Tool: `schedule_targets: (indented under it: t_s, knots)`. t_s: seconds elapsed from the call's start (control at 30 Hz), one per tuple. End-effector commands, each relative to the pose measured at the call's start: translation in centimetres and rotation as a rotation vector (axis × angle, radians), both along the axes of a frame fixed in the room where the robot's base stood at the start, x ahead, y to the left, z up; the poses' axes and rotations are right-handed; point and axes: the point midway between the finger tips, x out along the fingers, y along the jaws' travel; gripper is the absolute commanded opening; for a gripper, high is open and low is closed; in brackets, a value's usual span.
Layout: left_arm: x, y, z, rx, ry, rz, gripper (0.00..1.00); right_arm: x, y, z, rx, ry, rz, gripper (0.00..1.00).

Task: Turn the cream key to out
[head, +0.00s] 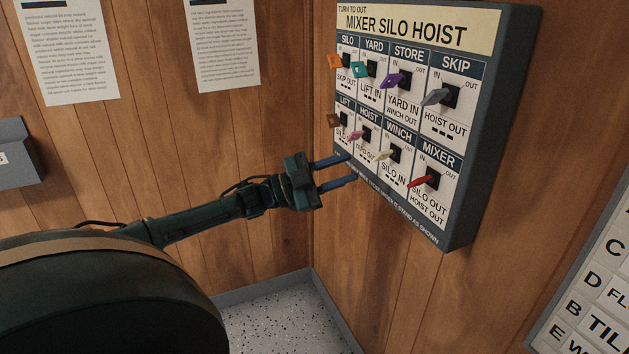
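The key panel (481,130) hangs on the wooden wall at the right of the head view, headed "MIXER SILO HOIST". The cream key (384,155) sits in the lock under WINCH in the lower row, between the pink key (355,135) and the red key (423,181). Its bow sticks out to the left of the lock; I cannot tell surely whether it stands at in or out. My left gripper (352,169) is open and empty, its two blue fingers apart, a little left of the cream key in the picture. My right gripper is not in view.
Orange (335,61), teal (358,69), purple (391,80) and grey (435,97) keys fill the upper row. A brown key (334,120) is at lower left. A lettered board (598,285) is at lower right, a grey box (17,153) at far left.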

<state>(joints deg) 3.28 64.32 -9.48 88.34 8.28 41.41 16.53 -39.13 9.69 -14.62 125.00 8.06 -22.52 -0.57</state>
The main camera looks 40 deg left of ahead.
Motion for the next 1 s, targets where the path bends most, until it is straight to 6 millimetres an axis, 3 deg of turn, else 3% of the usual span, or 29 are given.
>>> schedule_targets:
  t_s: [0.4, 1.0]
  knots:
    - [-4.0, 3.0, -1.5, 0.001, 0.002, -0.001, 0.29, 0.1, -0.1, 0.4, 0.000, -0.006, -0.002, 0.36]
    - [-4.5, 3.4, -1.6, 0.002, -0.001, -0.001, 0.29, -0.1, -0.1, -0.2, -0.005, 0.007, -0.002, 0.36]
